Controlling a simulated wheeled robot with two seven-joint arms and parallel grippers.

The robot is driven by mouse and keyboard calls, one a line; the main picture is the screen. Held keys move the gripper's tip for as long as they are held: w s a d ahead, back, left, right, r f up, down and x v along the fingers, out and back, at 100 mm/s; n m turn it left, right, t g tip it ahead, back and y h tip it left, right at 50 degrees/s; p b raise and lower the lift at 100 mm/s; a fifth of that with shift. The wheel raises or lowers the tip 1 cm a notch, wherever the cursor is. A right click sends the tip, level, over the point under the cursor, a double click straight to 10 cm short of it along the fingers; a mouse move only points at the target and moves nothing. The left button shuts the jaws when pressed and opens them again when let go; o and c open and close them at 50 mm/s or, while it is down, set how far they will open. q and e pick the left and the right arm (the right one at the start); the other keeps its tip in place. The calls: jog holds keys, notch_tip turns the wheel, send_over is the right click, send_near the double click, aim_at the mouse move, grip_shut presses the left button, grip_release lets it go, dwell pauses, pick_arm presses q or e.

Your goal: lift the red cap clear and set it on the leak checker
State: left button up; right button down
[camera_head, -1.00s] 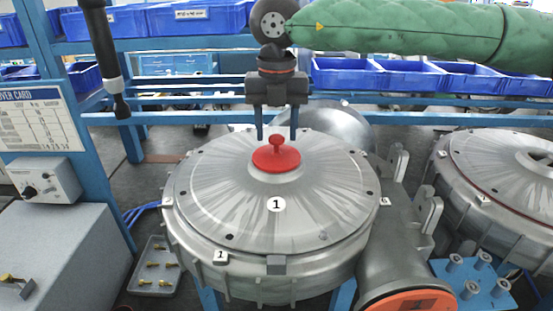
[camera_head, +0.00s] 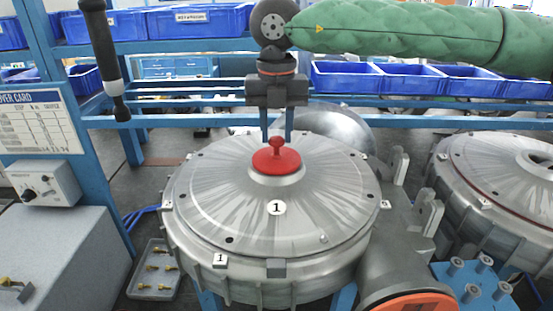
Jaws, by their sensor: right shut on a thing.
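The red cap (camera_head: 276,161) sits on the raised centre of the round grey blower cover marked 1 (camera_head: 225,205). It is a disc with a knob on top. My right gripper (camera_head: 277,138) comes down from above, its two fingers shut on the cap's knob. The cap still appears seated on the cover; no gap shows under it. My left gripper is not in view. No thing is clearly labelled as the leak checker. A grey box with a knob and dial (camera_head: 43,182) stands at the left, by a larger grey cabinet (camera_head: 62,255).
A second round casing (camera_head: 500,180) stands at the right. A blue plate with pegs (camera_head: 470,285) is at lower right. A tray of brass fittings (camera_head: 155,270) lies lower left. A dark tool (camera_head: 103,50) hangs at upper left. Blue bins (camera_head: 345,76) line the rack behind.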

aim_at(277, 138)
jog(key=shift+r, duration=0.6)
dwell(0.4)
jog(key=shift+r+b, duration=0.55)
jog(key=shift+r, duration=0.95)
